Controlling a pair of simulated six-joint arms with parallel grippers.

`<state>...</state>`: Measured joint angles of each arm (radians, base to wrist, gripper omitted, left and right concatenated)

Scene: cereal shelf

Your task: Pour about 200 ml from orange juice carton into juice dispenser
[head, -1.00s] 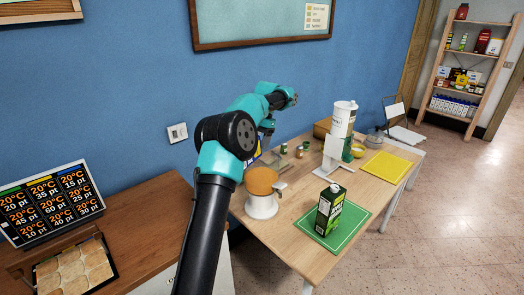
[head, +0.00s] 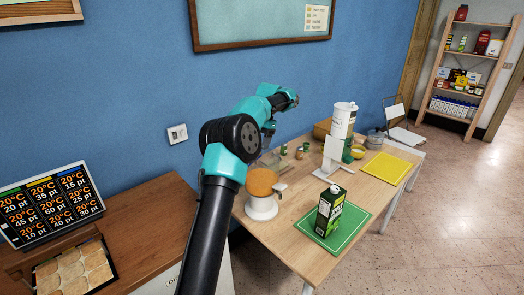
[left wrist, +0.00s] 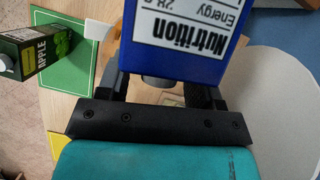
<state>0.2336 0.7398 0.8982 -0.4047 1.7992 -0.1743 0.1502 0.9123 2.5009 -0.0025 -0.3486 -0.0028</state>
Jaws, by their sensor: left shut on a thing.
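My left gripper (left wrist: 165,88) is shut on a blue carton (left wrist: 178,35) with a white nutrition label, taken to be the orange juice carton. In the head view my left arm hides this carton, so its tilt and opening cannot be told. The juice dispenser (head: 261,183) stands on the table beside my arm, with an orange container, a white base and a tap on its right side. Whether juice flows cannot be seen. My right gripper is not in view.
A green apple carton (head: 329,211) stands on a green mat (head: 350,228) at the table's front. A white cereal dispenser (head: 333,155) stands behind it. A yellow mat (head: 386,168) lies clear at the right. Small jars (head: 299,153) stand near the wall.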

